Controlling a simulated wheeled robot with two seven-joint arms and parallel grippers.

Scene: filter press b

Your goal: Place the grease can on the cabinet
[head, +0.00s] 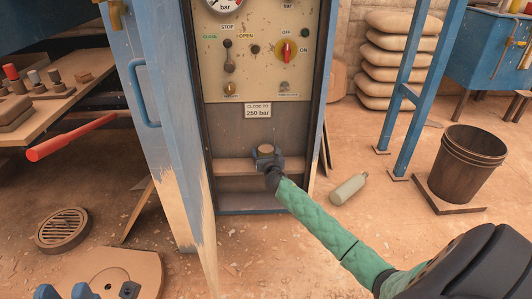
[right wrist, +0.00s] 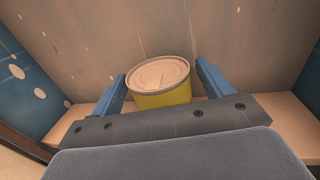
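The grease can (right wrist: 165,90), yellow with a pale round lid, is upright inside the blue cabinet (head: 178,130), at its shelf (head: 235,167). Its base is hidden behind my gripper, so I cannot see the contact with the shelf. My right gripper (head: 267,157) reaches in from the front. In the right wrist view its blue fingers (right wrist: 161,82) stand on either side of the can, with narrow gaps between them and its sides. My left gripper (head: 65,292) is at the bottom left edge of the head view, its blue fingers apart and nothing seen between them.
The cabinet's control panel (head: 258,55) is above the shelf. Its blue door (head: 160,120) stands open at the left, near a red-handled bar (head: 70,137). A bottle (head: 348,188) lies on the floor at right, before a dark bucket (head: 465,165). Cabinet walls flank my right gripper.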

